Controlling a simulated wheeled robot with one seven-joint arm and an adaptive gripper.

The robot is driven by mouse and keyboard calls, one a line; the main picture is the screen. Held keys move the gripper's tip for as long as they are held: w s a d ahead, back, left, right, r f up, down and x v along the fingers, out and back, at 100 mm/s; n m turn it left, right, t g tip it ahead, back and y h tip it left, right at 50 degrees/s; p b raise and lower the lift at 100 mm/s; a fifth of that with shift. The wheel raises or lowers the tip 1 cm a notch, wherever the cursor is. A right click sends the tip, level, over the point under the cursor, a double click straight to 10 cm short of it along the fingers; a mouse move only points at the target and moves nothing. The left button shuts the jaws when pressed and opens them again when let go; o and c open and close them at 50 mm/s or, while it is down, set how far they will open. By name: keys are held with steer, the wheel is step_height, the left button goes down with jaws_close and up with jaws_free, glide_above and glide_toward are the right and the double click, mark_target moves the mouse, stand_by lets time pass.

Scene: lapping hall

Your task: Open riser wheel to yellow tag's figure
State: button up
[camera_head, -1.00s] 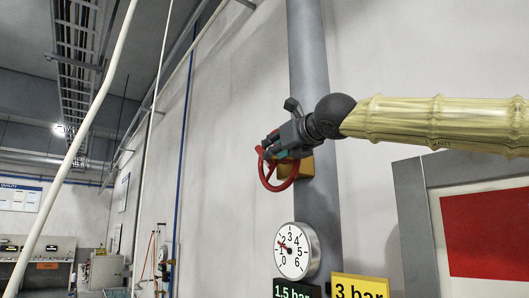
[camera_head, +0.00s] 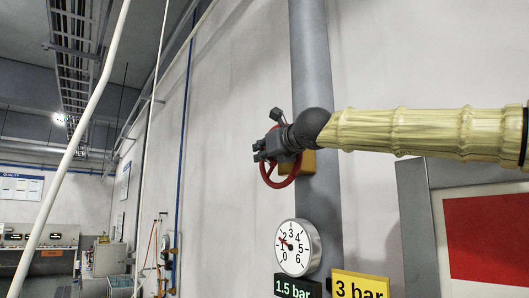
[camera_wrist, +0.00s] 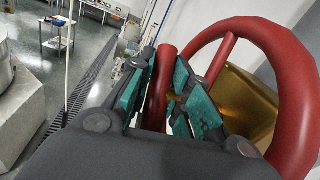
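The red riser wheel (camera_head: 281,183) sits on a brass-coloured valve body on the grey riser pipe (camera_head: 313,75). My gripper (camera_head: 262,151) is at the upper left part of the wheel. In the wrist view, a red bar of the wheel (camera_wrist: 158,90) stands between my gripper's teal-padded fingers (camera_wrist: 163,85). Narrow gaps seem to show beside the bar, so the fingers look open around it; contact is unclear. The round gauge (camera_head: 295,248) has its red needle between 1 and 2. The yellow tag (camera_head: 358,286) reads 3 bar; the dark green tag (camera_head: 298,286) reads 1.5 bar.
A grey-framed board with a red panel (camera_head: 490,235) is on the wall at lower right, under my arm. Thin pale pipes and a blue pipe (camera_head: 182,140) run up the wall at left. The wrist view shows open floor and a small table (camera_wrist: 58,40).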

jaws_close()
